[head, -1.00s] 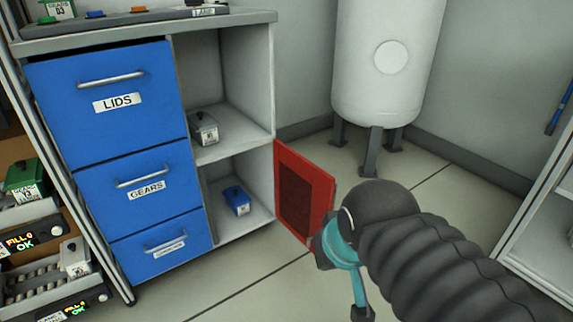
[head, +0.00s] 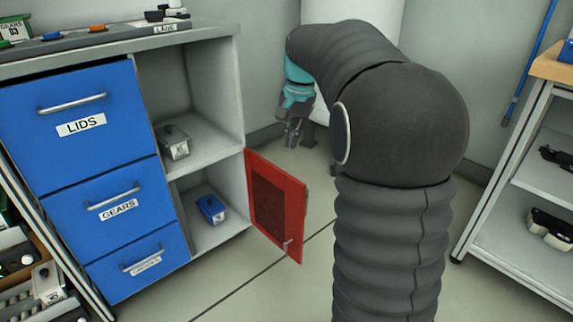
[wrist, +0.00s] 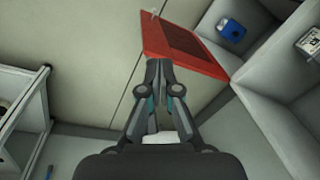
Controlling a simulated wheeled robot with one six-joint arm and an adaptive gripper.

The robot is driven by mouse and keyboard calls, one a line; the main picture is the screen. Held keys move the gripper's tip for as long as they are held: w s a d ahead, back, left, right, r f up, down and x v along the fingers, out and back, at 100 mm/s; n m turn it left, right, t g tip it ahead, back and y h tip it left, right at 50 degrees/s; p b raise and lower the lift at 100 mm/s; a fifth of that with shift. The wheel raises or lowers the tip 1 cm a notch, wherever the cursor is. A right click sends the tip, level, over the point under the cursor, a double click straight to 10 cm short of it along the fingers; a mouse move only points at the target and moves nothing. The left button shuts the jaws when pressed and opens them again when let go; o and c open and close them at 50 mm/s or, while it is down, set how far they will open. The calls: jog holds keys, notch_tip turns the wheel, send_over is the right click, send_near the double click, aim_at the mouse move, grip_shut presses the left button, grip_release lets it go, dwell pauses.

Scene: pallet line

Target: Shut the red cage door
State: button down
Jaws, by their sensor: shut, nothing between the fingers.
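The red cage door (head: 276,205) stands open at the right edge of the cabinet's lower compartment (head: 205,205). It has a dark mesh panel and a small handle (head: 286,246) near its bottom free corner. My gripper (head: 292,140) is shut and empty, above and behind the door in the head view, apart from it. In the wrist view the door (wrist: 178,45) lies just beyond my fingertips (wrist: 159,66), and its handle shows at the top.
A blue box (head: 211,209) lies inside the lower compartment and a grey box (head: 172,141) on the shelf above. Blue drawers (head: 75,118) are at the left. A white tank stands behind my arm. A shelf rack (head: 520,190) stands at right. The floor before the door is clear.

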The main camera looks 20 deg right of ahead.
jog(key=w+d+f+m+g+y+p, duration=0.2)
jog(key=w+d+f+m, duration=0.3)
jog(key=w+d+f, duration=0.8)
jog(key=s+a+f+b, duration=0.2)
jog(key=a+f, duration=0.3)
jog(key=f, duration=0.3)
jog(key=shift+s+a+b, duration=0.15)
jog(key=shift+s+b, duration=0.2)
jog(key=shift+b, duration=0.1)
jog(key=shift+s+m, duration=0.1)
jog(key=shift+m, duration=0.2)
